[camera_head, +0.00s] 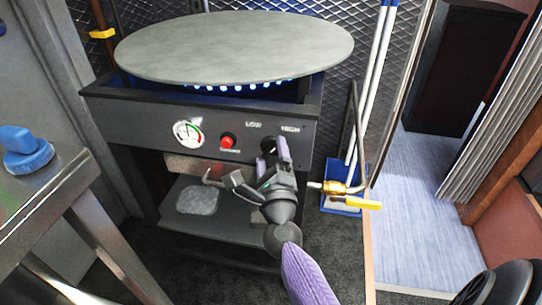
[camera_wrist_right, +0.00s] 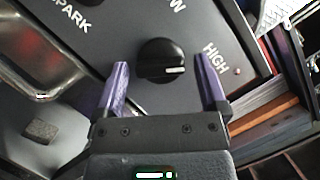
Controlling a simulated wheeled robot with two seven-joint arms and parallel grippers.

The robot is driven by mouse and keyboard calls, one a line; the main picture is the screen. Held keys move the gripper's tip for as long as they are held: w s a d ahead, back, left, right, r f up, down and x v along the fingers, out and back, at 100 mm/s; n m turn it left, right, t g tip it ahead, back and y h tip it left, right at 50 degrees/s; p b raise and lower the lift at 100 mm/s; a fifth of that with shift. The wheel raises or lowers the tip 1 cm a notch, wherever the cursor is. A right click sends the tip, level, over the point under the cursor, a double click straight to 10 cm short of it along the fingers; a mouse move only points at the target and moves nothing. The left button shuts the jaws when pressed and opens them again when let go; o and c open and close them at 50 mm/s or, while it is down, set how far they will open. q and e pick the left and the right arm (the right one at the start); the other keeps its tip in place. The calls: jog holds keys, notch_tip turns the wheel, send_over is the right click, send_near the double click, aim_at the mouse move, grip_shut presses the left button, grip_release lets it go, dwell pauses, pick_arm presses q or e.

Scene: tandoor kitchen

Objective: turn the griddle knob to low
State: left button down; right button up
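The griddle has a round grey plate (camera_head: 235,47) over a lit burner, with a dark front panel below it. Its black round knob (camera_wrist_right: 162,58) sits between the words LOW and HIGH in the right wrist view. The knob's white mark lies toward its right side, on the HIGH side. In the head view the knob (camera_head: 267,146) is partly hidden by my right gripper (camera_head: 273,157). My right gripper is open, its two purple fingers on either side of the knob. I cannot tell whether they touch it. My left gripper is not in view.
A red spark button (camera_head: 228,141) and a round gauge (camera_head: 188,133) are on the panel left of the knob. A brass valve with a yellow handle (camera_head: 362,203) stands to the right. A steel table (camera_head: 50,190) with a blue object (camera_head: 27,152) is at the left.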

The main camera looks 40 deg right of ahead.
jog(key=c, duration=1.1)
jog(key=shift+r+n+p, duration=0.2)
jog(key=shift+n+p, duration=0.1)
jog(key=shift+p, duration=0.2)
jog(key=n+g+y+p, duration=0.1)
jog(key=n+p, duration=0.2)
jog(key=p, duration=0.2)
jog(key=n+g+y+p, duration=0.1)
jog(key=n+p, duration=0.2)
jog(key=p, duration=0.2)
jog(key=r+n+g+y+p, duration=0.1)
jog(key=n+p, duration=0.3)
jog(key=p, duration=0.1)
jog(key=shift+f+n+g+p, duration=0.2)
jog(key=shift+n+g+p, duration=0.3)
jog(key=shift+n+p, duration=0.8)
jog(key=shift+p, duration=0.15)
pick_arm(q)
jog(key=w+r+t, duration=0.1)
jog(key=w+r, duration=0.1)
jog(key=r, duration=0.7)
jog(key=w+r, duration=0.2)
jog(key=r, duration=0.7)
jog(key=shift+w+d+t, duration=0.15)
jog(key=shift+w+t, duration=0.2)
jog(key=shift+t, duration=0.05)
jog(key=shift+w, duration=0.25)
pick_arm(e)
jog(key=shift+f, duration=0.1)
